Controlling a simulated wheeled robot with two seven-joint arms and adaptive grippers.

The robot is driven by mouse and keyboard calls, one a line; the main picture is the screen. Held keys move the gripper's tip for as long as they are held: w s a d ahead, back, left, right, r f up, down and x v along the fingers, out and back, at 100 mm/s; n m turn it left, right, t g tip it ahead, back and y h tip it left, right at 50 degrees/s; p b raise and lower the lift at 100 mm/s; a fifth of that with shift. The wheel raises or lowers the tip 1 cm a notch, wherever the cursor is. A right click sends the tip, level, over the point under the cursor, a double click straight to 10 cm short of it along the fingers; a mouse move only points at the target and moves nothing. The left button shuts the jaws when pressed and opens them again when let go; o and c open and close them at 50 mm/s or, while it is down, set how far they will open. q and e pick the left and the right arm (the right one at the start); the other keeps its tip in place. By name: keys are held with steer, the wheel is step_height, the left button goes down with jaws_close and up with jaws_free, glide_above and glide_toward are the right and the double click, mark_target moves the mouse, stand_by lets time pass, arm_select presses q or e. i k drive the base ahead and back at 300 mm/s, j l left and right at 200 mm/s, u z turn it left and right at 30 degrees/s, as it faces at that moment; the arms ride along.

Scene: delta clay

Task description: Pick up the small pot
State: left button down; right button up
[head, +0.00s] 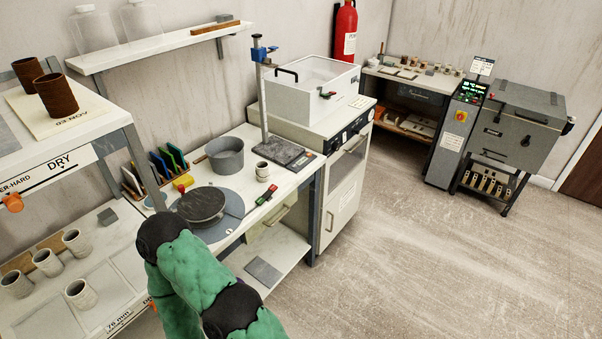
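Several other small pale pots, such as one near the front (81,293), stand on the lower left shelf. Two dark brown pots, one of them nearer (56,95), stand on the upper left shelf. I cannot tell by looks alone which one the task names. A green arm of mine with black joints rises from the bottom edge and bends in front of the bench. Neither of my grippers shows.
A grey tub (225,155) and a round wheel with a dark disc (202,205) share the bench. A height stand (263,95) rises behind the pale pot. A white cabinet (343,185) adjoins on the right. The floor (440,260) at right is clear.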

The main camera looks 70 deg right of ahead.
mark_target(262, 169)
steer(key=z, duration=0.4)
steer(key=i+z, duration=0.1)
steer(key=z, duration=0.75)
steer(key=i+z, duration=0.1)
steer(key=z, duration=0.7)
steer(key=i+j+z, duration=0.25)
